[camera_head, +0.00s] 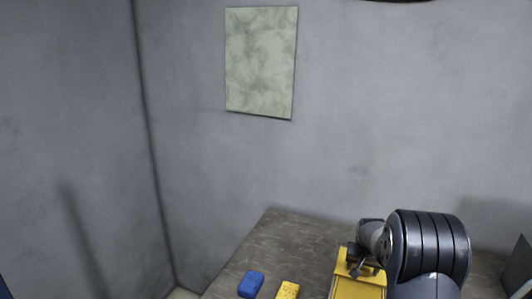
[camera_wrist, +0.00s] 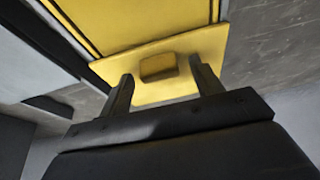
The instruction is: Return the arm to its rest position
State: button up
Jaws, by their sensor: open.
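My gripper (camera_wrist: 160,92) is open, its two dark fingers apart in the wrist view. A yellow box-like thing (camera_wrist: 130,20) fills the top of that view. Its flat yellow front panel has a small yellow block-shaped knob (camera_wrist: 158,67), which shows between the fingertips. I cannot tell whether the fingers touch the panel. In the head view the yellow thing (camera_head: 357,288) lies on the table at the lower right. My gripper (camera_head: 358,262) is over its far end there, partly hidden by my dark arm.
A blue block (camera_head: 251,284) and a speckled yellow block (camera_head: 288,290) lie on the grey-brown table (camera_head: 290,237) left of the yellow thing. Grey walls stand behind, with a greenish panel (camera_head: 260,62) hung on one. The table's far left part is clear.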

jog(key=shift+s+a+r, duration=0.1)
jog(key=shift+s+a, duration=0.1)
jog(key=shift+s, duration=0.3)
jog(key=shift+s+a, duration=0.2)
jog(key=shift+s, duration=0.25)
